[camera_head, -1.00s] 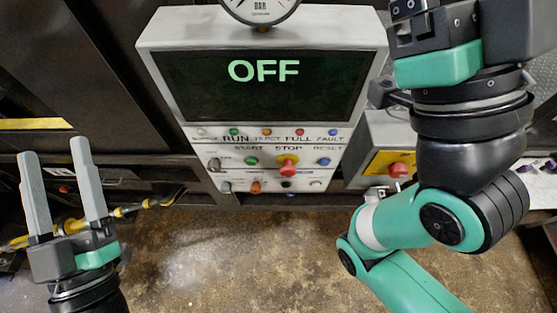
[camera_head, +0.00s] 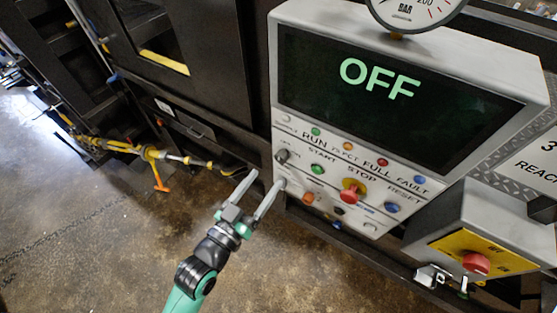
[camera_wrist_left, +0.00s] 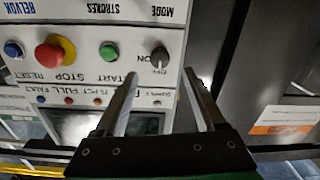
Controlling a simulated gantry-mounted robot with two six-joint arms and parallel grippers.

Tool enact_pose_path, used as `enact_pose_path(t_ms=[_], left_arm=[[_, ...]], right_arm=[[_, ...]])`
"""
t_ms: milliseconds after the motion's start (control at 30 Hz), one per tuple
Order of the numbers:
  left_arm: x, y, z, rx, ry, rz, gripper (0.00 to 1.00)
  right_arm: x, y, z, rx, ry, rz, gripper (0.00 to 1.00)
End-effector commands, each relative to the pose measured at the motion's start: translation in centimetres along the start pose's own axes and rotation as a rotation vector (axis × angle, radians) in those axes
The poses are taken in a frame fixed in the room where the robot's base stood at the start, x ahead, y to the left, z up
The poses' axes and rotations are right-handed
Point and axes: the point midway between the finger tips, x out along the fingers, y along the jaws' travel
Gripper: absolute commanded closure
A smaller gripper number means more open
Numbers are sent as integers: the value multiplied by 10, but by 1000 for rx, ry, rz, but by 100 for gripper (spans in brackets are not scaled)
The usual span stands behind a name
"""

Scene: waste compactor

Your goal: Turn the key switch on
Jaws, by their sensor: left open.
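The control panel (camera_head: 300,130) has a dark screen (camera_head: 395,100) reading OFF. A small grey rotary switch (camera_head: 282,156) sits at the panel's left edge, left of the green START button (camera_head: 318,169). In the left wrist view this switch (camera_wrist_left: 160,58) is a dark knob with an ON label beside it. My left gripper (camera_head: 267,178) is open and empty, just below and left of the switch in the head view. In the left wrist view the open fingers (camera_wrist_left: 165,82) point toward the panel's edge; the switch lies just beyond them, apart from both.
A red mushroom button (camera_head: 351,192) and blue RESET button (camera_head: 392,208) are right of START. A box with a red button (camera_head: 476,263) stands at lower right. The floor (camera_head: 80,240) at lower left is clear.

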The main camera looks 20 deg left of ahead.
Motion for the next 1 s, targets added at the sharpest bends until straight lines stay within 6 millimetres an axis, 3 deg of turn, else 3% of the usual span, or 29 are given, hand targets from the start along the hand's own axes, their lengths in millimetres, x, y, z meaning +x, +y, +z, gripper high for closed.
enact_pose_path(t_ms=[100,300,667,1000], left_arm=[[29,1,-2,0,2,1,28],[63,0,-1,0,1,0,28],[74,0,-1,0,1,0,28],[74,0,-1,0,1,0,86]], right_arm=[[3,0,-3,0,0,0,29],[5,0,-4,0,0,0,29],[5,0,-4,0,0,0,29],[5,0,-4,0,0,0,29]])
